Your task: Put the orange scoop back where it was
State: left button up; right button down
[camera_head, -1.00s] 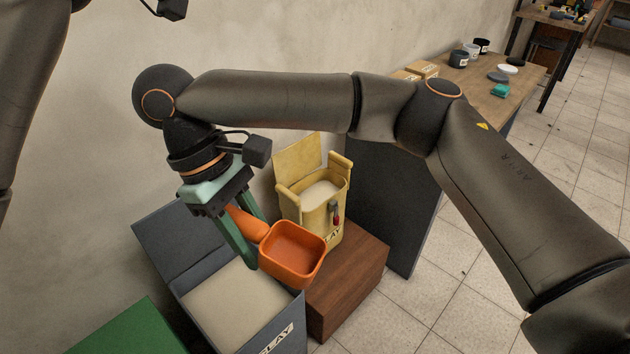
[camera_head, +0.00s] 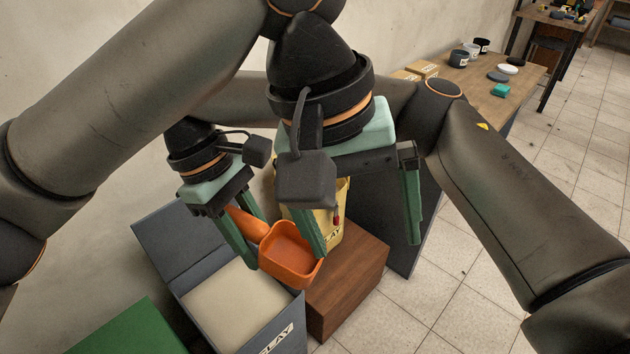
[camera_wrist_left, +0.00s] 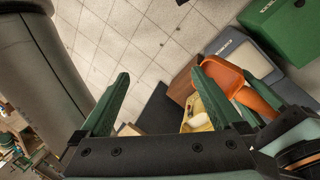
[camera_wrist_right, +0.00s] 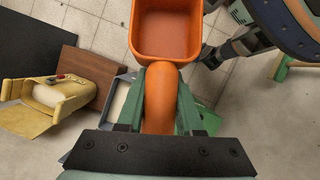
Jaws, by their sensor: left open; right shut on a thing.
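My left gripper (camera_head: 366,246) is open and empty. In the head view one of its fingers overlaps the right part of the scoop's bowl. The left wrist view shows the scoop (camera_wrist_left: 222,74) behind one fingertip; I cannot tell whether they touch.
The grey crate with raised lid holds pale material. A yellow bag-like container (camera_head: 340,205), partly hidden by my left gripper, stands on a brown wooden block (camera_head: 355,285). A green box (camera_head: 130,335) is at front left. A table (camera_head: 525,80) with jars is at back right.

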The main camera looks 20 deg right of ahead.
aim_at(284, 238)
pick_arm(q)
jog(key=w+a+r+n+t+y, duration=0.25)
jog(key=w+n+t+y, duration=0.3)
jog(key=n, duration=0.75)
jog(key=shift+g, duration=0.25)
jog(key=x, duration=1.2)
jog(key=shift+s+a, duration=0.15)
jog(key=shift+s, duration=0.3)
jog(key=c, duration=1.3)
pick_arm(e)
jog(key=shift+s+a, duration=0.1)
pick_arm(q)
jog(key=shift+w, duration=0.1)
jog(key=shift+c, duration=0.3)
pick_arm(e)
jog(key=c, duration=0.8)
grip_release()
jog(key=o, duration=0.3)
